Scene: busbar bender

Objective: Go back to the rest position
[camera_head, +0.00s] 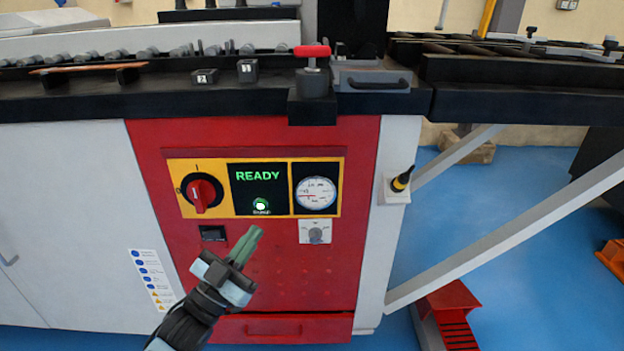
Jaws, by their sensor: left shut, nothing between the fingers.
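My left gripper (252,236) comes in from the lower left, in front of the red cabinet of the busbar bender (330,260). Its green fingers are shut with nothing between them and point up toward the yellow control panel (220,211). The fingertips are just below the dark screen (258,180), which reads READY in green. I cannot tell whether they touch the cabinet. A red rotary switch (202,192) is left of the screen and a round gauge (316,193) is right of it. My right gripper is not in view.
The black worktop (150,100) runs across above the panel, with a red-handled part (312,52) and two small numbered blocks (204,77) on it. Slanted grey struts (500,240) and a red step-like object (449,310) stand at right. Blue floor (530,200) shows there.

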